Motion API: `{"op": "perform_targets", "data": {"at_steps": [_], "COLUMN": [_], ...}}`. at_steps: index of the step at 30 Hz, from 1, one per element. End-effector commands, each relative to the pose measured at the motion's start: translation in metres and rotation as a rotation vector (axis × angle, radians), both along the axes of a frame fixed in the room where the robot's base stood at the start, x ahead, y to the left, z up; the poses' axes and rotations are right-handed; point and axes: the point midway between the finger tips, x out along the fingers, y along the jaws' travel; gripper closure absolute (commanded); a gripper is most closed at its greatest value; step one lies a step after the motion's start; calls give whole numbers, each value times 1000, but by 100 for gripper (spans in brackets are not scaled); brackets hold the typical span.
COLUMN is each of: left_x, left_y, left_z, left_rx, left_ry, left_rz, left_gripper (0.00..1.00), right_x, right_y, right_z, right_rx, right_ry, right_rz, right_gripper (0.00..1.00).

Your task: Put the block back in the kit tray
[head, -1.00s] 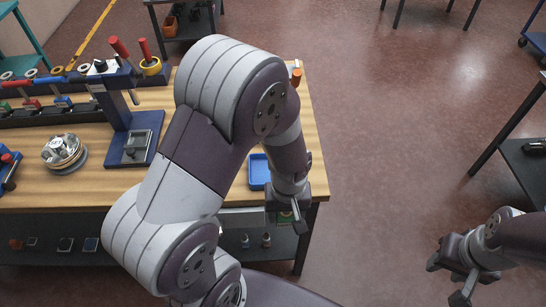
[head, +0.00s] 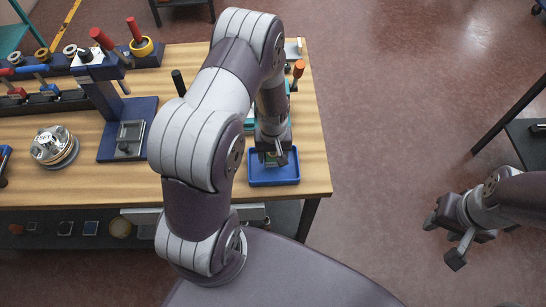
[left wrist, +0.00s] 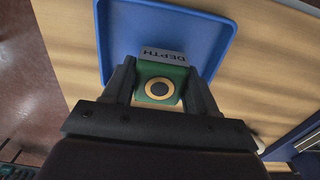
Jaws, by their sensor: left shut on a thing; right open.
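In the head view my left gripper (head: 272,158) is over the blue tray (head: 274,180), near the table's right end; the tray also shows in the left wrist view (left wrist: 212,32). I cannot tell whether the block touches the tray floor. My right gripper (head: 447,236) is open and empty, away from the table.
The wooden table (head: 80,192) carries a blue stand (head: 124,140), a round metal part (head: 54,146) and a rack of tools (head: 60,92) at left. An orange-topped tool (head: 298,70) stands behind the tray. Open floor lies to the right.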

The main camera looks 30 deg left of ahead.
Motion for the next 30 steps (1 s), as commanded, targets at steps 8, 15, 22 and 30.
{"op": "perform_targets", "data": {"at_steps": [8, 15, 22, 30], "left_x": [-1, -1, -1, 0], "left_y": [-1, -1, -1, -1], "left_z": [-32, -35, -35, -29], "left_rx": [0, 0, 0, 0], "left_ry": [2, 2, 2, 0], "left_rz": [0, 0, 0, 0], "left_gripper": [82, 82, 17, 17], "right_x": [0, 0, 0, 0], "right_y": [0, 0, 0, 0], "right_z": [11, 8, 8, 9], "right_rx": [0, 0, 0, 0], "right_ry": [0, 0, 0, -1], "right_rz": [0, 0, 0, 0], "right_gripper": [57, 57, 57, 57]}}
